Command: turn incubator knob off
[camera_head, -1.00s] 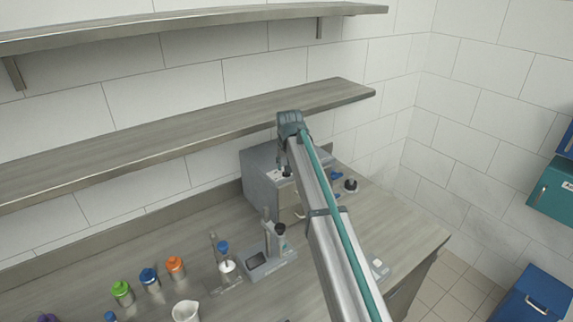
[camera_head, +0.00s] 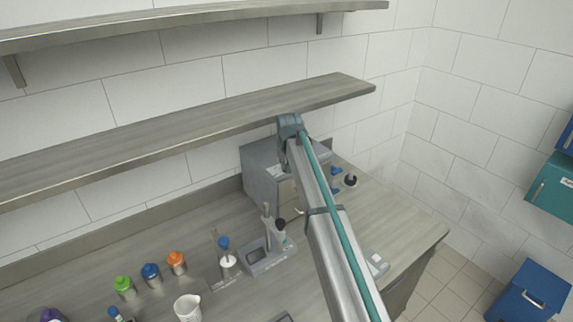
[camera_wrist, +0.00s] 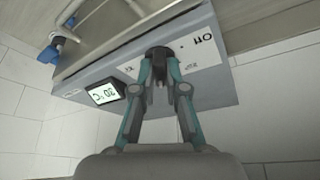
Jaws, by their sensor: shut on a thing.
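The incubator (camera_head: 262,172) is a grey box on the bench below the lower shelf, partly behind my arm in the head view. Its front panel (camera_wrist: 215,80) fills the upper middle of the wrist view, upside down, with a lit display (camera_wrist: 103,94) that reads about 30 °C. In the head view, my arm hides the knob and fingertips.
The lower shelf (camera_head: 200,128) runs just above the incubator. A small stand device (camera_head: 268,252), bottles with coloured caps (camera_head: 151,275) and a white beaker (camera_head: 187,308) stand left of my arm. Blue-handled items (camera_head: 350,181) stand right of the incubator.

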